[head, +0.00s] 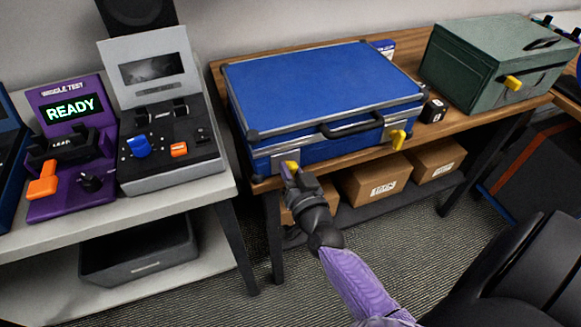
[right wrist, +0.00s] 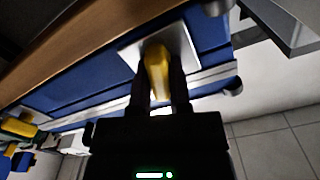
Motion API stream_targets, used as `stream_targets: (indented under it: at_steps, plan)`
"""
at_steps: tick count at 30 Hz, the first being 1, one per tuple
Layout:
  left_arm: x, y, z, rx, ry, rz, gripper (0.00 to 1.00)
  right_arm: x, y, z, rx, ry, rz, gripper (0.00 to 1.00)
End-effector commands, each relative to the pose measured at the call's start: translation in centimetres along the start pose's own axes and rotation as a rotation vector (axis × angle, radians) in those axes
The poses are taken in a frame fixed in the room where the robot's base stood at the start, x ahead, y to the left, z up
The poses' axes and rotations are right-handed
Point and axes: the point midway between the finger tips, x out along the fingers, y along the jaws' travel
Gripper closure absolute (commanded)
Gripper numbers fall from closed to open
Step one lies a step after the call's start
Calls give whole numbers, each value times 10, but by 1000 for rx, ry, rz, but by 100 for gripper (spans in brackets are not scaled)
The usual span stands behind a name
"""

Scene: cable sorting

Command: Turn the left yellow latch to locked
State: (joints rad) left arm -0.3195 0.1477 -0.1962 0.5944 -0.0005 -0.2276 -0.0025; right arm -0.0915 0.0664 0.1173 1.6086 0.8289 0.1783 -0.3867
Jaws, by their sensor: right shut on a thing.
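A blue case (head: 315,90) with metal edges and a black handle lies shut on the wooden bench. Its left yellow latch (head: 292,165) sits on a metal plate at the left of the front face. My right gripper (head: 293,172) is at this latch and partly covers it. In the right wrist view the yellow latch (right wrist: 157,68) is between the two dark fingers, which are shut on it. The right yellow latch (head: 398,139) sticks out from the front face, clear of the gripper. I do not see my left gripper.
A green box (head: 470,68) with a yellow latch and a small black cube (head: 434,110) stand right of the case. Cardboard boxes (head: 378,182) sit on the shelf below. A purple tester (head: 66,150) reading READY and a grey device (head: 170,160) stand on the left table.

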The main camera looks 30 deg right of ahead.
Motion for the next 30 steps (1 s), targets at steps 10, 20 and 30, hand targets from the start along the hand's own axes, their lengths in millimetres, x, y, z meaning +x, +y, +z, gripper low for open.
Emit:
stream_targets:
  at_steps: [10,20,30]
  plan:
    - [-6,3,-3,-1,9,5,41,0,2,0,326,-1,0,100]
    - [-6,4,-6,-1,14,6,41,0,3,1,642,-1,0,100]
    - [-4,4,-6,-1,13,6,41,0,4,3,945,0,1,100]
